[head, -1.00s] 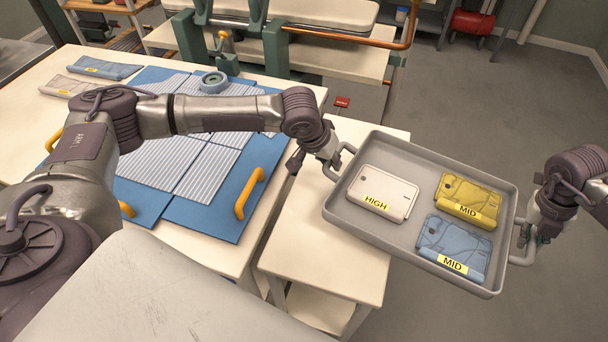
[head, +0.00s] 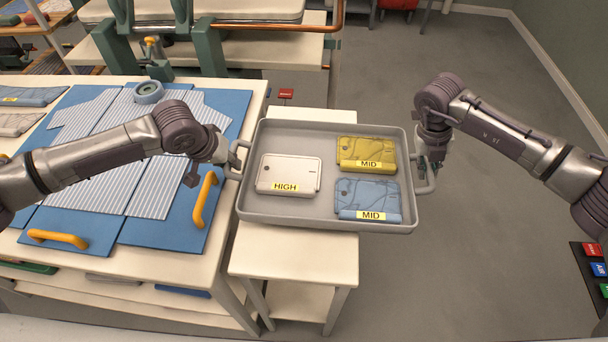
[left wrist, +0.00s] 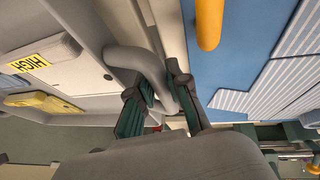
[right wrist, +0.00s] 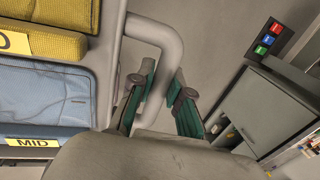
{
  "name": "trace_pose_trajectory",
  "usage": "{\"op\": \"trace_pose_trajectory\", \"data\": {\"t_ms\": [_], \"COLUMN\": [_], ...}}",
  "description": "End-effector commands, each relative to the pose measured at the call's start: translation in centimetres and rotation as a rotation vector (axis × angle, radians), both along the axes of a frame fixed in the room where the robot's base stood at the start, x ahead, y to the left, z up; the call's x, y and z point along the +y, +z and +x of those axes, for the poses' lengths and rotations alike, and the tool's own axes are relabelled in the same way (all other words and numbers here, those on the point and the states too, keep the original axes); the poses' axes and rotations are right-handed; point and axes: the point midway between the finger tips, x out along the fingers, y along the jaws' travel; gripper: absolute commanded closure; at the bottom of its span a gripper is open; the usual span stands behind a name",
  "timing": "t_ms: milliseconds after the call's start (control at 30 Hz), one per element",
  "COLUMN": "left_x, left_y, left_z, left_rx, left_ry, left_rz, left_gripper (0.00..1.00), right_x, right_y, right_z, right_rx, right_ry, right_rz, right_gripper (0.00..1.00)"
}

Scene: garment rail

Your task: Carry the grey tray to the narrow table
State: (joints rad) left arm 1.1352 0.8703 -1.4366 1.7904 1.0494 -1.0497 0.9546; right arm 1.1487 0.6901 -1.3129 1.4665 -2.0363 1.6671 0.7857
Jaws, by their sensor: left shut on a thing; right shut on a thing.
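The grey tray (head: 262,212) is held level between my two grippers, in front of me in the head view. It carries a white folded garment labelled HIGH (head: 290,172), a yellow one labelled MID (head: 366,152) and a blue one labelled MID (head: 366,196). My left gripper (head: 228,160) is shut on the tray's left handle (left wrist: 140,62). My right gripper (head: 428,172) is shut on the right handle (right wrist: 165,40). The narrow white table (head: 290,255) shows below the tray, which overhangs its right side. I cannot tell whether tray and table touch.
A larger table (head: 170,262) stands left, with a blue folding board (head: 200,236), yellow handles (head: 204,198) and a striped shirt (head: 150,190). A pressing bench (head: 250,52) is behind. Coloured buttons (head: 594,268) are at right. Grey floor right of the narrow table is clear.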

Motion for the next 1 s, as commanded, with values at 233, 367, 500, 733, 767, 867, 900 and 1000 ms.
{"op": "trace_pose_trajectory", "data": {"t_ms": [233,367,500,733,767,867,900,1000], "left_x": [0.2,0.2,0.2,0.2,0.2,0.2,0.2,0.3], "left_y": [-0.8,-1.6,-2.5,-3.9,-4.1,-4.7,-5.0,-4.8], "left_z": [0.1,0.1,0.1,0.1,0.1,0.1,0.1,0.0], "left_rx": [-0.002,-0.002,-0.002,-0.002,-0.002,-0.002,-0.002,0.0], "left_ry": [0.004,0.004,0.004,0.004,0.004,0.004,0.004,0.004], "left_rz": [0.004,0.004,0.004,0.004,0.004,0.004,0.004,0.005], "left_gripper": [1.0,1.0,1.0,1.0,1.0,1.0,1.0,0.72], "right_x": [-0.2,-0.2,-0.2,-0.2,-0.2,-0.2,-0.2,-0.2], "right_y": [-0.8,-1.6,-2.5,-3.9,-4.1,-4.7,-5.0,-4.8], "right_z": [0.0,0.0,0.0,0.0,0.0,0.0,0.0,0.0], "right_rx": [-0.001,0.0,0.0,0.0,0.0,0.0,0.0,0.001], "right_ry": [-0.004,-0.003,-0.003,-0.003,-0.003,-0.003,-0.003,-0.003], "right_rz": [-0.004,-0.004,-0.004,-0.004,-0.004,-0.004,-0.004,-0.004], "right_gripper": [1.0,1.0,1.0,1.0,1.0,1.0,1.0,0.72]}}
